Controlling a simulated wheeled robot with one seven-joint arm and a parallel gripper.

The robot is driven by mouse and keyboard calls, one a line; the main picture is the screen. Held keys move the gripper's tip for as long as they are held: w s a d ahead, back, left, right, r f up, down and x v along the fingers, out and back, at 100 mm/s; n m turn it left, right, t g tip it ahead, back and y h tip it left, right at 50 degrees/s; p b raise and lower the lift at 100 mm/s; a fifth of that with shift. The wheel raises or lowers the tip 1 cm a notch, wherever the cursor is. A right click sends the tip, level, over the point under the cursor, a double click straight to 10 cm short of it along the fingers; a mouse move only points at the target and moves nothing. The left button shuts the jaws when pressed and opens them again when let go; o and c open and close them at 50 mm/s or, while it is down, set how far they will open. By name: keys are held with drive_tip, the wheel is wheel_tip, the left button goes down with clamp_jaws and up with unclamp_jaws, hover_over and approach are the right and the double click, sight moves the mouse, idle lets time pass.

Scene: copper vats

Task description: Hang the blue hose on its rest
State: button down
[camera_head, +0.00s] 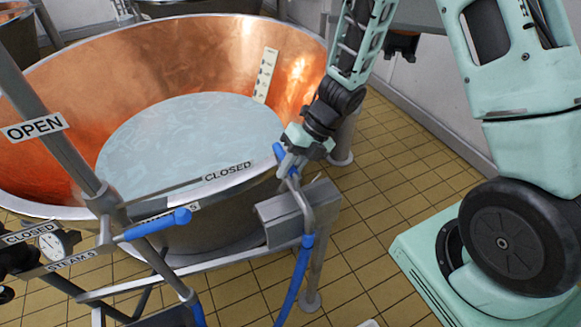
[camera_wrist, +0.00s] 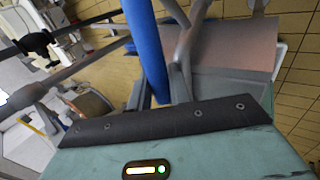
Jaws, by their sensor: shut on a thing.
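My gripper (camera_head: 290,150) is at the near right rim of the copper vat. It is shut on a blue part at the upper end of the blue hose (camera_head: 297,278). A bent grey pipe (camera_head: 306,205) runs down between that part and the hanging hose. A grey metal bracket (camera_head: 276,216), perhaps the rest, stands right beside the pipe; I cannot tell whether they touch. In the wrist view a blue length (camera_wrist: 148,50) runs up from my gripper's dark edge, beside a grey pipe (camera_wrist: 184,50).
The copper vat (camera_head: 190,50) holds pale liquid. A blue-handled lever (camera_head: 155,225), a gauge (camera_head: 52,243) and labelled grey pipes stand at the left front. A grey frame leg (camera_head: 316,270) stands near the hose. Tiled floor (camera_head: 400,165) is clear to the right.

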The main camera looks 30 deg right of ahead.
drive_tip(key=shift+f, duration=0.1)
drive_tip(key=c, duration=1.2)
unclamp_jaws()
drive_tip(key=shift+f, duration=0.1)
